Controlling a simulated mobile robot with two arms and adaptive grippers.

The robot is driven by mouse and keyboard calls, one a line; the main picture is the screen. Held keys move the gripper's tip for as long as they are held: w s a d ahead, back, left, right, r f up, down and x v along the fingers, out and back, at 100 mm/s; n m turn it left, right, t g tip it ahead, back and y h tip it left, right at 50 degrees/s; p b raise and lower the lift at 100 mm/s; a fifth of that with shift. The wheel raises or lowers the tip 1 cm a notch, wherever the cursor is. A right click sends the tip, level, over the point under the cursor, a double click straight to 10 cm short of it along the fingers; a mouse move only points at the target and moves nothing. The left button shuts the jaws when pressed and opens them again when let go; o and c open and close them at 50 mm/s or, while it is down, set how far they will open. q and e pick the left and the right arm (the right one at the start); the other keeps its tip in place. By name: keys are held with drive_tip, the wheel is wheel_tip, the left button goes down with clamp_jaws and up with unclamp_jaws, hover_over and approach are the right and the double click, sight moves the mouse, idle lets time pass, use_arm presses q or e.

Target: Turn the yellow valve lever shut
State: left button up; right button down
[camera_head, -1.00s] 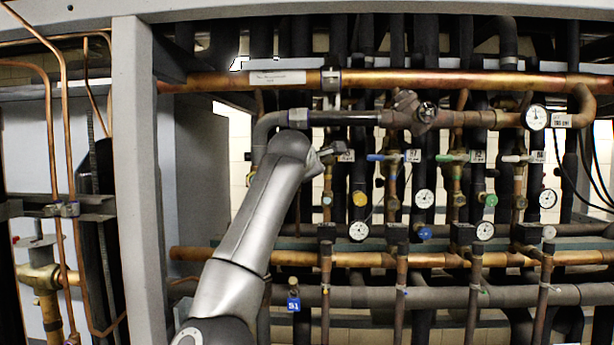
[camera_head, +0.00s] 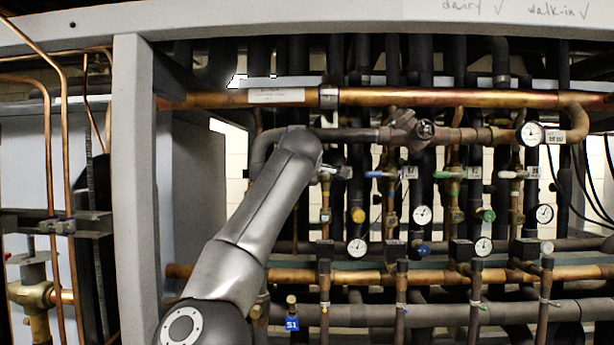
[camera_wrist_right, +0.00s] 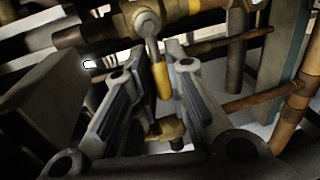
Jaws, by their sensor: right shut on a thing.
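The yellow valve lever (camera_wrist_right: 163,82) shows in the right wrist view, hanging from a brass valve (camera_wrist_right: 148,18) by a grey metal arm. It points down in that picture, between the two fingers of my right gripper (camera_wrist_right: 163,58). The right gripper is shut on the lever. In the head view, my arm reaches up from the bottom. Its wrist covers most of the gripper and the yellow lever, near the leftmost valve of the row. My left gripper is not in view.
Other valves with a blue lever (camera_head: 382,174), a green lever (camera_head: 449,174) and a white lever (camera_head: 511,174) stand to the right. Gauges, copper pipes and black pipes crowd the rack. A grey post (camera_head: 137,190) stands left of my arm.

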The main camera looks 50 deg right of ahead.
idle(0.3)
drive_tip(key=c, duration=1.4)
unclamp_jaws()
drive_tip(key=shift+c, duration=0.2)
drive_tip(key=v, duration=1.2)
drive_tip(key=shift+r, duration=0.1)
